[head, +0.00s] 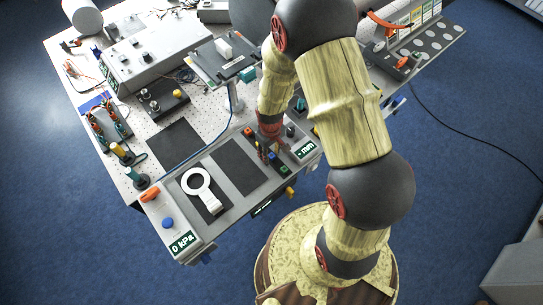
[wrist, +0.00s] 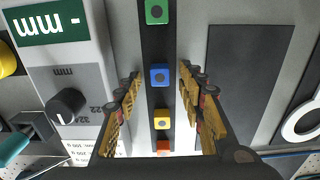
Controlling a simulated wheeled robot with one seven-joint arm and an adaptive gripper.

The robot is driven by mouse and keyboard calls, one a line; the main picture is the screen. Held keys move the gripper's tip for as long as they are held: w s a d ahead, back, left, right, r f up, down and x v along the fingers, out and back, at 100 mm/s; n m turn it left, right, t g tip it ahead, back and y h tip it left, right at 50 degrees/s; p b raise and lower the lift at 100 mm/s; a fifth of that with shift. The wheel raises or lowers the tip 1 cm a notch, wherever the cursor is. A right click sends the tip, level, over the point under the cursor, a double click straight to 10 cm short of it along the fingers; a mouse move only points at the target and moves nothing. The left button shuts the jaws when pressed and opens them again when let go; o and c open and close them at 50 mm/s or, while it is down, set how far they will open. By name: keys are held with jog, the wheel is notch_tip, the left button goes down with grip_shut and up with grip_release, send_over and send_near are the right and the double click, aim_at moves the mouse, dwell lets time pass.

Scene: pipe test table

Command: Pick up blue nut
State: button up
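The blue nut (wrist: 160,75) is a square block with a dark round hole. It sits on a dark strip in a row with a green nut (wrist: 157,12), a yellow nut (wrist: 162,120) and an orange nut (wrist: 163,146). In the wrist view my gripper (wrist: 160,80) is open, with one finger on each side of the strip and the blue nut showing between the fingertips. Nothing is held. In the head view my gripper (head: 268,143) points down over the row and partly hides it. The height of the fingertips above the nut is hard to tell.
Beside the row are a black knob (wrist: 67,105) and a green "mm" display (wrist: 45,24). A dark pad (head: 236,164) and a white ring-shaped tool (head: 198,184) lie to the left in the head view. Larger instruments (head: 158,58) stand farther back.

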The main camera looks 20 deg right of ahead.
jog(key=shift+c, duration=0.5)
grip_shut()
jog(key=shift+r, duration=0.15)
jog(key=shift+r, duration=0.2)
notch_tip(320, 180, up, 2)
jog(key=shift+w+r, duration=0.1)
jog(key=shift+w, duration=0.05)
jog(key=s+d+r, duration=0.2)
jog(key=s+r, duration=0.3)
jog(key=s, duration=0.1)
jog(key=s+d+r, duration=0.3)
jog(key=s+r, duration=0.2)
jog(key=s, duration=0.2)
jog(key=shift+d, duration=0.35)
jog(key=shift+r, duration=0.1)
